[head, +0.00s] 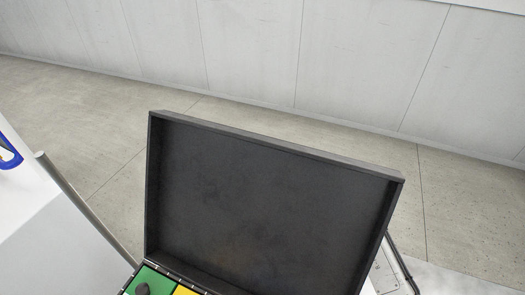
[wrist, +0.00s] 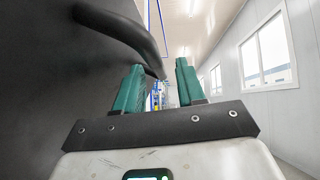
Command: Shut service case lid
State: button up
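The service case lid (head: 270,205) stands open and upright in the head view, its dark hollow inner side facing me. Only a strip of the case below it shows, with a green compartment (head: 156,279) and a yellow compartment (head: 187,291) at the bottom edge. The gripper is not visible in the head view.
A dark knob-like part (head: 142,289) sits in the green compartment. A metal rail (head: 85,205) and a white surface (head: 60,250) are at the left. Grey floor and a panelled wall (head: 250,50) lie behind the lid. Windows (wrist: 265,55) show at the right in the wrist view.

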jog(key=shift+a+r, duration=0.3)
jog(key=shift+c, duration=0.4)
grip_shut()
